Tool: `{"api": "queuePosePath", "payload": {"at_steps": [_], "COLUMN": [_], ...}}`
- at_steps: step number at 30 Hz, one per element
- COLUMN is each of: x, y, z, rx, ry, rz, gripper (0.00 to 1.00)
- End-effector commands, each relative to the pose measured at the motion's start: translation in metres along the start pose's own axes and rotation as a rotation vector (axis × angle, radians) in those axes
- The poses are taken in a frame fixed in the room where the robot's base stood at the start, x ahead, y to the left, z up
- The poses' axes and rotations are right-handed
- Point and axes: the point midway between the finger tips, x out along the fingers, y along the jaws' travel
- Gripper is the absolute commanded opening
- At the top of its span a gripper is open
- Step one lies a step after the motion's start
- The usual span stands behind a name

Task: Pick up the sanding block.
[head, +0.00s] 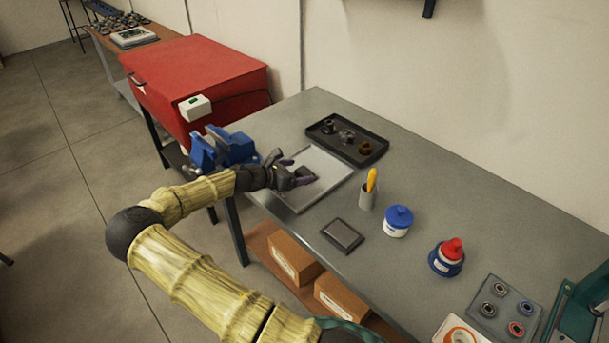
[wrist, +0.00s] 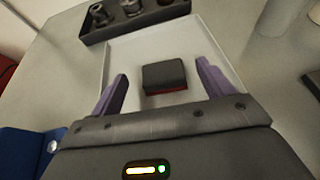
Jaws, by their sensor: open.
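The sanding block (wrist: 165,77) is a small dark grey block with a reddish lower edge. In the wrist view it lies on a pale, shallow-rimmed tray (wrist: 193,30), ahead of and between my fingers. My gripper (wrist: 163,88) is open, with one purple finger on each side of the block and nothing held. In the head view my gripper (head: 294,170) is above the pale tray (head: 322,193) on the grey table, and the block is hard to tell apart from the fingers there.
A dark tray of metal parts (head: 347,138) lies just behind the pale tray. A blue vise (head: 228,147) stands close at the left. A cup with a yellow tool (head: 366,196), a blue-lidded jar (head: 397,221) and a dark flat pad (head: 343,236) are at the right.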

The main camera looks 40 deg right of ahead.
Motion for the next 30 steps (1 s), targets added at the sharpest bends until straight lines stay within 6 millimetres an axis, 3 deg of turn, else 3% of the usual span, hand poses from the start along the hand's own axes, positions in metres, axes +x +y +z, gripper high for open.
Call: {"api": "queuePosePath", "payload": {"at_steps": [11, 27, 30], "x": [0.047, 0.049, 0.049], "y": [-0.002, -0.002, -0.002], "z": [-0.002, -0.003, -0.003], "rx": [0.000, 0.000, 0.000], "ry": [-0.001, 0.000, 0.000], "rz": [-0.002, -0.001, -0.001], "gripper": [0.80, 0.80, 0.62]}}
